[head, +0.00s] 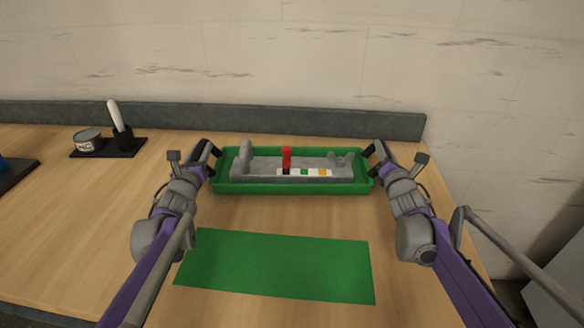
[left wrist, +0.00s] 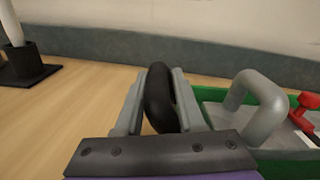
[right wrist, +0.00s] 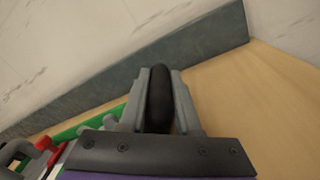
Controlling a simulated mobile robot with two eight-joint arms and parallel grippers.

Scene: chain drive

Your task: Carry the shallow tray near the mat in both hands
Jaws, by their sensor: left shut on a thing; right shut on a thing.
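The shallow green tray (head: 225,186) is at the back of the table, behind the flat green mat (head: 280,264). It carries a grey fixture (head: 262,165) with a red upright part (head: 287,158) and a strip of coloured squares. My left gripper (head: 212,156) is at the tray's left end, shut on a black handle (left wrist: 158,97) there. My right gripper (head: 375,155) is at the right end, shut on the other black handle (right wrist: 160,95). The tray looks level. I cannot tell whether it touches the table.
A labelled can (head: 87,140) and a black holder with a white stick (head: 117,117) stand on a dark base at the back left. A dark object (head: 12,172) lies at the left edge. A grey backsplash (head: 330,121) runs behind the tray. The mat is bare.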

